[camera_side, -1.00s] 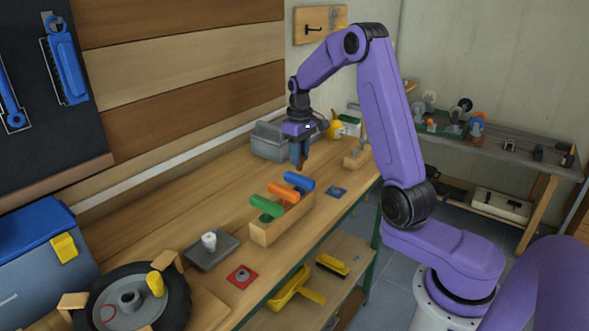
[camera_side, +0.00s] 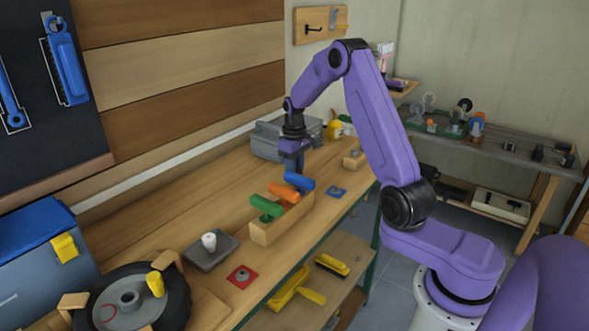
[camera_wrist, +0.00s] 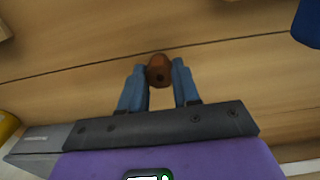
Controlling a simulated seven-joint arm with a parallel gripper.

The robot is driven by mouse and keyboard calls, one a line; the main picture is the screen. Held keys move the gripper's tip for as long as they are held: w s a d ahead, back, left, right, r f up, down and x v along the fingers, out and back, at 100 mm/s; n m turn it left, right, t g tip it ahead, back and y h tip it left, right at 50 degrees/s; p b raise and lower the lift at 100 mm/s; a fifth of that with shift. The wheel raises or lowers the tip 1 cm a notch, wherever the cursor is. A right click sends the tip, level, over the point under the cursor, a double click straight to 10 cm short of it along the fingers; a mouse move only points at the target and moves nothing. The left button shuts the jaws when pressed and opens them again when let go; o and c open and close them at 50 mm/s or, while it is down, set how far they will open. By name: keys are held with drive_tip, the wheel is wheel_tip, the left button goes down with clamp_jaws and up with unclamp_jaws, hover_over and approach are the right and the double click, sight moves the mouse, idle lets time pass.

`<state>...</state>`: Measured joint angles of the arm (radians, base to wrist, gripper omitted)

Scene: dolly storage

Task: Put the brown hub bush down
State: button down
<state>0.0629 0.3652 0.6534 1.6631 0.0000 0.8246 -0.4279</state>
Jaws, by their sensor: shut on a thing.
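The brown hub bush (camera_wrist: 159,68) shows in the wrist view, a small rounded piece with a dark hole. It sits between the blue fingertips of my gripper (camera_wrist: 160,82), which is shut on it. In the side view my gripper (camera_side: 294,163) points down at the bench behind the row of coloured handles, its tips close to the blue handle (camera_side: 299,181). The bush is too small or hidden to make out there. I cannot tell whether it touches the wooden bench top (camera_side: 200,195).
A wooden rack (camera_side: 283,220) holds green, orange and blue handles just in front of my gripper. A grey bin (camera_side: 268,143) stands behind it. A grey plate with a white peg (camera_side: 209,242) and a wheel (camera_side: 128,298) lie further left. The bench left of the rack has bare wood.

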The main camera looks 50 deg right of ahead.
drive_tip(key=c, duration=0.8)
unclamp_jaws()
drive_tip(key=shift+f, duration=0.1)
wheel_tip(320, 180, up, 12)
drive_tip(key=s+a+r+n, duration=0.1)
drive_tip(key=s+a+n, duration=0.3)
drive_tip(key=a, duration=0.6)
drive_tip(key=s+a+n, duration=0.2)
drive_tip(key=s+a, duration=0.3)
drive_tip(key=a, duration=0.5)
drive_tip(key=s+a+f+n, duration=0.1)
drive_tip(key=s+n, duration=0.2)
drive_tip(key=s, duration=1)
drive_tip(key=s+a+f+n, duration=0.2)
drive_tip(key=s+n, duration=0.1)
drive_tip(key=s, duration=0.9)
drive_tip(key=shift+s+a+n, duration=0.15)
drive_tip(key=shift+s+n, duration=0.15)
drive_tip(key=shift+s, duration=0.05)
